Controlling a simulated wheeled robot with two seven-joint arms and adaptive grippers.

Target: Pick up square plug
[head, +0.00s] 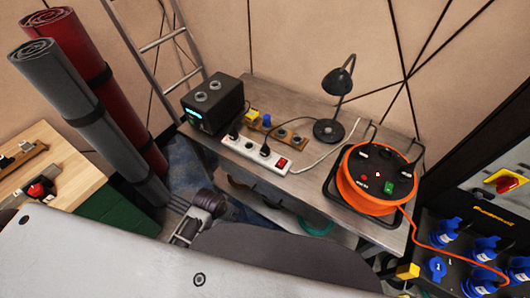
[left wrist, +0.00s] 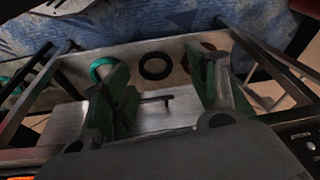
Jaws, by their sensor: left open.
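A wooden board with round sockets (head: 291,137) lies on the grey table. A yellow block-shaped plug (head: 252,117) stands at its left end, with a blue plug (head: 267,121) beside it. The yellow one looks the squarest, but its exact shape is too small to tell. My left gripper (head: 192,222) is low in front of the table, apart from the plugs. In the left wrist view its two green-padded fingers (left wrist: 163,92) are spread with nothing held between them. No plug is recognisable in that view. My right gripper is not in view.
A black box (head: 213,104), white power strip (head: 255,155), lamp (head: 331,129) and orange cable reel (head: 375,178) crowd the table. Rolled mats (head: 85,110) stand at left. A black ring (left wrist: 157,66) and green ring (left wrist: 103,68) are beyond my fingers.

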